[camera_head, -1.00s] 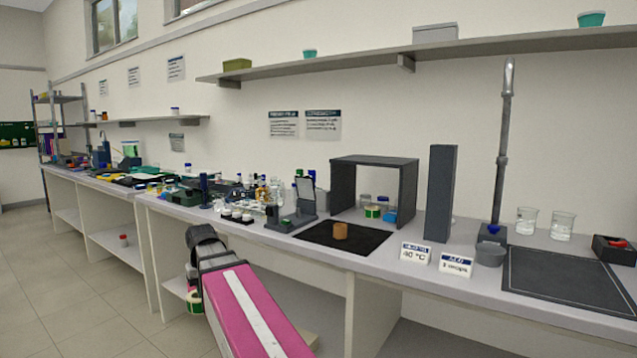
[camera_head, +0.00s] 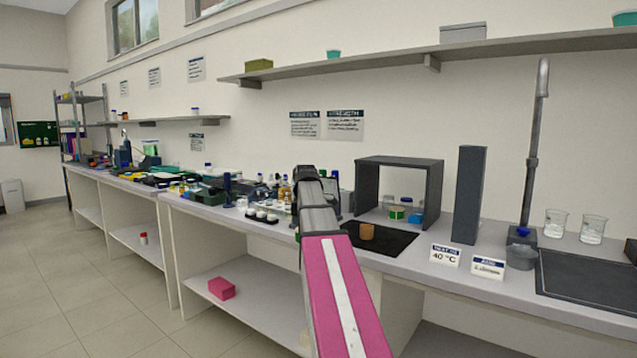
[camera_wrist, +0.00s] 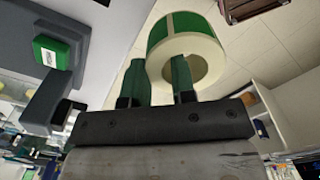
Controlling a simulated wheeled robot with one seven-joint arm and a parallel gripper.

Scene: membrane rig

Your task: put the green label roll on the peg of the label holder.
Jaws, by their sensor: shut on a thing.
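My gripper (camera_wrist: 158,82) is shut on the green label roll (camera_wrist: 160,30), a cream ring with a green outer band. In the wrist view one finger is in front of the roll's opening and the other is beside its outer side, so the fingers appear to pinch its wall. In the head view my arm covers the fingers and nearly all of the held roll. I cannot make out the label holder's peg for certain. A dark grey device (camera_wrist: 30,20) with a green block (camera_wrist: 50,52) is at the left of the wrist view, apart from the roll.
A dark open-fronted frame (camera_head: 405,163) stands on the bench, with a green-banded round item (camera_head: 397,212) inside. An orange-brown cylinder (camera_head: 366,231) sits on a black mat (camera_head: 392,241). Small bottles and instruments crowd the bench left of my gripper. A pink box (camera_head: 222,288) lies on the lower shelf.

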